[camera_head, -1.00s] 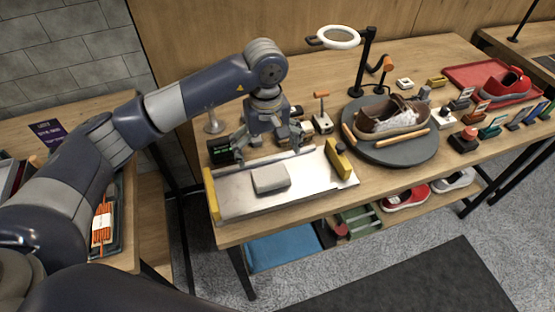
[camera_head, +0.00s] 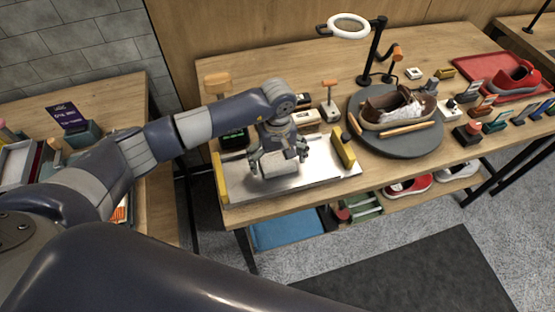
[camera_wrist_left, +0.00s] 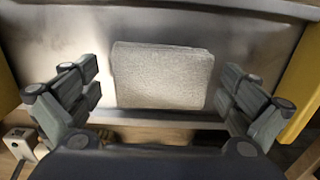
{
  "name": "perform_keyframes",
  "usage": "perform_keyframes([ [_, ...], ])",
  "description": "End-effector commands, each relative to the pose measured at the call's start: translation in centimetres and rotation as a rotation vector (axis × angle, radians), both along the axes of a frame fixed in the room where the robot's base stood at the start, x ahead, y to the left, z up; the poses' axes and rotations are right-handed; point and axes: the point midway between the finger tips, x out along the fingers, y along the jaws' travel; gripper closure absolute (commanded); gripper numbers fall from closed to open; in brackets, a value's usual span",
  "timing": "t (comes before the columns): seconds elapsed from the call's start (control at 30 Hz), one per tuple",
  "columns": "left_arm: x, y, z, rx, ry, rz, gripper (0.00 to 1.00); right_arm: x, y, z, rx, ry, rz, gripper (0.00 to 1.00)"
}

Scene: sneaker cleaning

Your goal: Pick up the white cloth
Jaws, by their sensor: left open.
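The white cloth (camera_wrist_left: 162,75) is a folded, light grey-white pad lying flat on a metal tray (camera_wrist_left: 235,25) with yellow ends. In the head view the cloth (camera_head: 268,168) is partly hidden by my left gripper (camera_head: 278,165), which points down right over it. In the left wrist view my left gripper (camera_wrist_left: 165,95) is open, with one finger on each side of the cloth and a gap on both sides. I cannot tell the exact height of the fingertips above the tray. My right gripper is not in view.
To the right, a brown sneaker (camera_head: 398,108) sits on a dark round turntable (camera_head: 432,140). A ring lamp (camera_head: 348,26) stands behind. Small tools and bottles line the table's right side, near a red tray (camera_head: 468,75).

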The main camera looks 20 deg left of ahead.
Motion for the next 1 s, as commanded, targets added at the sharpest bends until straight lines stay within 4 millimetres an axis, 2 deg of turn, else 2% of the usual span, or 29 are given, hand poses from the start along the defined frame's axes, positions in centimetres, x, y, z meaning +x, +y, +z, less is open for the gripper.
perform_keyframes([
  [0.2, 0.1, 0.0, -0.1, 0.0, -0.001, -0.001, 0.0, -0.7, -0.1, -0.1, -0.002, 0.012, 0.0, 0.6],
  [0.23, 0.0, 0.0, -0.1, 0.0, -0.001, 0.0, 0.05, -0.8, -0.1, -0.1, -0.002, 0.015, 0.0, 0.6],
  [0.4, 0.0, 0.0, -0.1, 0.0, -0.001, 0.0, 0.4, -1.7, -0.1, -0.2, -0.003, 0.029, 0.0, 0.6],
  [0.77, 0.1, 0.0, 0.1, -0.001, -0.003, 0.0, 0.41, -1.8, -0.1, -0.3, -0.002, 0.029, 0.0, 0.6],
  [0.87, 0.2, 0.0, 1.2, 0.0, -0.006, -0.001, 0.41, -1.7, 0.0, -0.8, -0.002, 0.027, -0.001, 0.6],
  [1.0, 0.3, 0.0, 3.8, 0.0, -0.009, -0.002, 0.41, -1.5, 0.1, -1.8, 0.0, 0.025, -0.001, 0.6],
])
